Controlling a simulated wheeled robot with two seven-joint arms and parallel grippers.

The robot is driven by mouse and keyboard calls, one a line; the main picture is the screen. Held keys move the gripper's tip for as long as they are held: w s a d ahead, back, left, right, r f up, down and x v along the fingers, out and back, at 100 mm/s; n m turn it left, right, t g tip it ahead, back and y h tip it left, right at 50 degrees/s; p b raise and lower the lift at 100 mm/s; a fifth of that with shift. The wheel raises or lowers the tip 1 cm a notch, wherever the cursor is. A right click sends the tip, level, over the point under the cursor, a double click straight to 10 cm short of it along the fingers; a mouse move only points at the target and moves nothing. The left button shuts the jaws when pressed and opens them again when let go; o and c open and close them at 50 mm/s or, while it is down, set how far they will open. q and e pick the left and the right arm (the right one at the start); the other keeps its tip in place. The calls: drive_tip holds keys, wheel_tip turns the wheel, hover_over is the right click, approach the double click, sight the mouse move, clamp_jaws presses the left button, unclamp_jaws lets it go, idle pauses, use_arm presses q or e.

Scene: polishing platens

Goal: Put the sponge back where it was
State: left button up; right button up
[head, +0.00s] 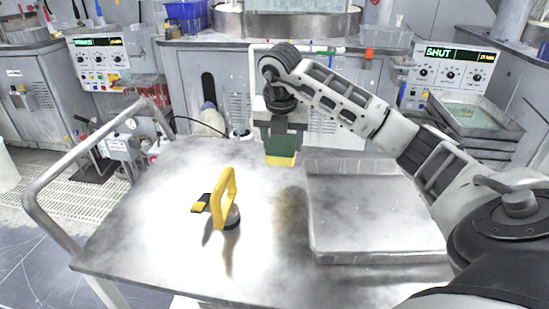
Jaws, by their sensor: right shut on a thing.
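A sponge (282,152) with a green top and a yellow lower layer is over the far edge of the metal cart top (165,200). My right gripper (281,137) points down and is shut on the sponge. The arm reaches in from the right. Whether the sponge touches the cart top or hangs just above it, I cannot tell. My left gripper is not in this view.
A shallow metal tray (370,205) lies on the right of the cart top. A yellow-handled tool (225,203) stands left of centre. A tubular rail (75,160) borders the cart's left side. Machines with control panels (455,68) stand behind.

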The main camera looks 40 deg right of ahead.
sight(273, 139)
drive_tip(key=w+f, duration=0.1)
drive_tip(key=f, duration=0.1)
drive_tip(key=w+d+f, duration=0.1)
drive_tip(key=w+f, duration=0.1)
drive_tip(key=shift+f, duration=0.2)
drive_tip(key=shift+w+d+f, duration=0.1)
drive_tip(key=shift+w+f, duration=0.25)
drive_tip(key=shift+w, duration=0.05)
drive_tip(key=x, duration=0.3)
drive_tip(key=shift+s+a+f+p, duration=0.15)
drive_tip(key=shift+a+f+p, duration=0.05)
drive_tip(key=shift+f+p, duration=0.15)
drive_tip(key=shift+r, duration=0.1)
drive_tip(key=o, duration=0.9)
drive_tip(key=shift+o, duration=0.2)
drive_tip(key=v, duration=1.2)
